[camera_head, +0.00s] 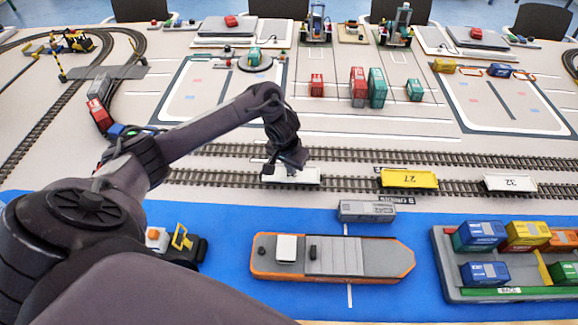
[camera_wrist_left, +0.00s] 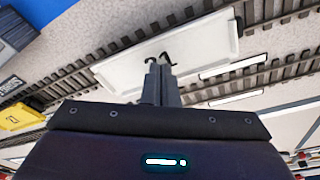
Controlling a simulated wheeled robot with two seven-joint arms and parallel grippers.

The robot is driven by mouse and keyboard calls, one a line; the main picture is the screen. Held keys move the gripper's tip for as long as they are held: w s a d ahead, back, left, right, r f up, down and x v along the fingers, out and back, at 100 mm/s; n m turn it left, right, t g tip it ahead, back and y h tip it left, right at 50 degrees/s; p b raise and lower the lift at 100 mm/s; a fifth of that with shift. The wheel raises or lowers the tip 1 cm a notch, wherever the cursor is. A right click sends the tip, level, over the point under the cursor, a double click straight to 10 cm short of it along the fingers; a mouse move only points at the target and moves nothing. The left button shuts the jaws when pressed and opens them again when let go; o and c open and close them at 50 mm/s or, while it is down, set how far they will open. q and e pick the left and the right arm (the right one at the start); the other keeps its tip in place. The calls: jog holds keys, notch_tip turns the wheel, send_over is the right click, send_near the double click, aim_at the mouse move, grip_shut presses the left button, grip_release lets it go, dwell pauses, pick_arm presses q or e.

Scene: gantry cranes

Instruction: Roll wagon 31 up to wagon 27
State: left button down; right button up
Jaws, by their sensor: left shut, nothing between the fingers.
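A white flat wagon (camera_head: 308,178) stands on the nearer track; its number is mostly covered by my fingers in the left wrist view (camera_wrist_left: 205,45), though it seems to end in 1. My left gripper (camera_head: 292,168) is shut and empty, with its fingertips (camera_wrist_left: 158,72) over the wagon's middle; I cannot tell whether they touch it. Yellow wagon 27 (camera_head: 408,180) stands to the right on the same track, with a clear gap of bare rail between the two. It also shows at the left of the wrist view (camera_wrist_left: 20,117). My right gripper is not in view.
White wagon 32 (camera_head: 510,184) stands farther right on the same track. The farther parallel track (camera_head: 350,155) is empty here.

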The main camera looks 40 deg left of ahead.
aim_at(321, 175)
pick_arm(q)
jog(key=shift+f, duration=0.3)
jog(key=shift+d, duration=0.1)
jog(key=shift+w+d+p, duration=0.25)
jog(key=shift+w+d, duration=0.15)
jog(key=shift+d, duration=0.25)
jog(key=shift+w+d+p, duration=0.2)
jog(key=shift+w+d, duration=0.2)
jog(key=shift+d, duration=0.2)
jog(key=shift+w+d+p, duration=0.15)
jog(key=shift+w+d, duration=0.35)
jog(key=shift+d, duration=0.3)
jog(key=shift+w+d+p, duration=0.15)
jog(key=shift+w+d, duration=0.3)
jog(key=shift+d, duration=0.3)
jog(key=shift+w+d+p, duration=0.15)
jog(key=shift+w+d, duration=0.35)
jog(key=shift+d, duration=0.3)
jog(key=shift+w+d, duration=0.4)
jog(key=shift+d, duration=0.25)
jog(key=shift+w+d, duration=0.35)
jog(key=shift+d, duration=0.3)
jog(key=shift+w+d, duration=0.6)
jog(key=shift+d, duration=0.3)
jog(key=shift+w+d, duration=0.55)
jog(key=shift+d, duration=0.35)
jog(key=shift+r, duration=0.1)
